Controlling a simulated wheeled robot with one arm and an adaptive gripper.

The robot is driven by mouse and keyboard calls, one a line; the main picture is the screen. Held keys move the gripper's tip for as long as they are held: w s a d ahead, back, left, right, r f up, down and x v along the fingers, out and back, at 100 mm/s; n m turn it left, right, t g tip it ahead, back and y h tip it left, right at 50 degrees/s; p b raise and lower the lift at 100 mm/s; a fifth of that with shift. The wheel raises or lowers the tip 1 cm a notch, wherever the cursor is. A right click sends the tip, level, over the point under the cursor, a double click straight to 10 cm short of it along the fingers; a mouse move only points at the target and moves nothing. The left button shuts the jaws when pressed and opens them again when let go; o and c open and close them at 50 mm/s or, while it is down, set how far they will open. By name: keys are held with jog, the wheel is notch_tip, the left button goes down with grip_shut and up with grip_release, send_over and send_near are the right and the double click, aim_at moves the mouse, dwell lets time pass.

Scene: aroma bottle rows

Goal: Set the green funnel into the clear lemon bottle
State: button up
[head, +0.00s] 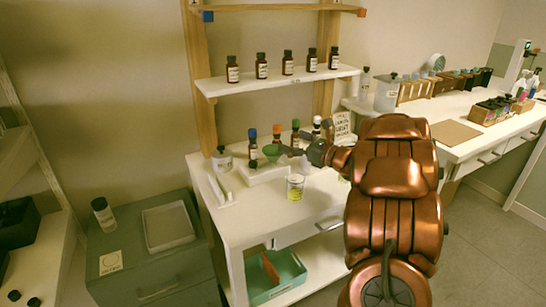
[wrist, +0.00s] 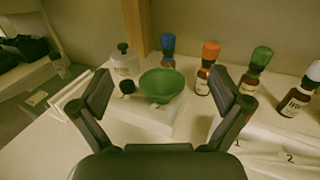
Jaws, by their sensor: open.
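The green funnel (head: 274,152) is at a low white block (head: 258,177) on the white workbench. In the wrist view the funnel (wrist: 161,86) shows as a round green bowl between my fingers and beyond their tips; I cannot see its spout. My gripper (head: 289,151) is open, with a finger on each side and a gap to the funnel. A clear container with a yellowish label (head: 295,187) stands upright at the bench's front; it may be the lemon bottle, but its label is too small to read. It is not visible in the wrist view.
Dropper bottles with blue (wrist: 168,45), orange (wrist: 207,66), green (wrist: 257,70) and white (wrist: 298,92) tops stand behind the funnel. Brown bottles line the shelf (head: 280,80) above.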

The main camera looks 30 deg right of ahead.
send_near(273, 150)
jog(key=shift+w+a+r, duration=0.15)
jog(key=shift+a+r, duration=0.8)
jog(key=shift+w+a+f+p, duration=0.1)
jog(key=shift+w+f+p, duration=0.1)
jog(key=shift+f+p, duration=0.1)
jog(key=shift+p+x, duration=0.7)
jog(key=shift+x, duration=2.85)
jog(key=shift+c, duration=0.4)
jog(key=shift+r, duration=0.1)
jog(key=c, duration=0.9)
